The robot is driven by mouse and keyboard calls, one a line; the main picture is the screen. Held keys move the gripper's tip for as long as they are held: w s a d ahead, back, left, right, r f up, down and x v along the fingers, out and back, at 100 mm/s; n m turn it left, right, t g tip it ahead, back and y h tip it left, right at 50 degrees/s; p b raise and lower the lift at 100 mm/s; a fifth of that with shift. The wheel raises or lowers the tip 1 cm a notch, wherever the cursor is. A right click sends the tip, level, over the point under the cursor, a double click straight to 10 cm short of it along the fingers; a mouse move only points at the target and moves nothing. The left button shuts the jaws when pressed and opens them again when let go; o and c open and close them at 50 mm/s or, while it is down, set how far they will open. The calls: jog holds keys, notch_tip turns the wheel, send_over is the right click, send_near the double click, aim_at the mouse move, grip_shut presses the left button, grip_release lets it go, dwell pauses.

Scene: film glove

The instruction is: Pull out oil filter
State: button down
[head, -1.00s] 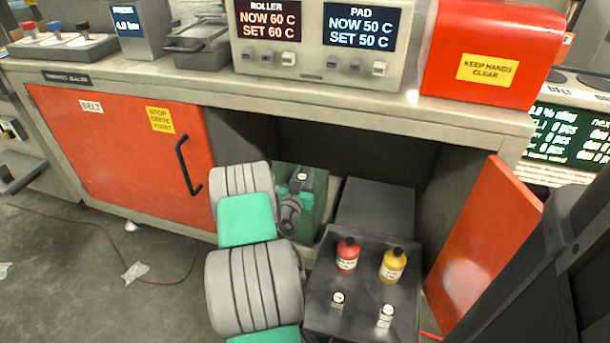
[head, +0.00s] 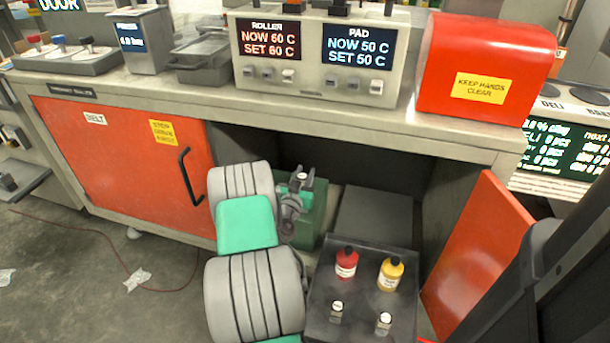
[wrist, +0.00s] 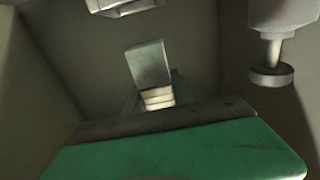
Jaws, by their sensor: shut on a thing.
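The green housing (head: 315,214) stands in the open bay under the bench, partly hidden by my arm. My gripper (head: 303,180) is at its top left. It appears shut on a small dark part with a pale top, seemingly the oil filter (head: 303,175). The part is small here and its lower end is hidden, so I cannot tell how far it sits in the housing. The wrist view shows a broad green surface (wrist: 180,155) with a dark edge, and a small green block (wrist: 150,65) above pale layers. The grip itself is not clear there.
A dark tray (head: 360,315) with a red bottle (head: 346,263), a yellow bottle (head: 390,272) and two small vials is right of my arm. A red door (head: 478,255) stands open at right. The bench edge (head: 330,125) overhangs the bay.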

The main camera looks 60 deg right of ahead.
jog(key=shift+r+p, duration=0.75)
jog(key=shift+r, duration=0.8)
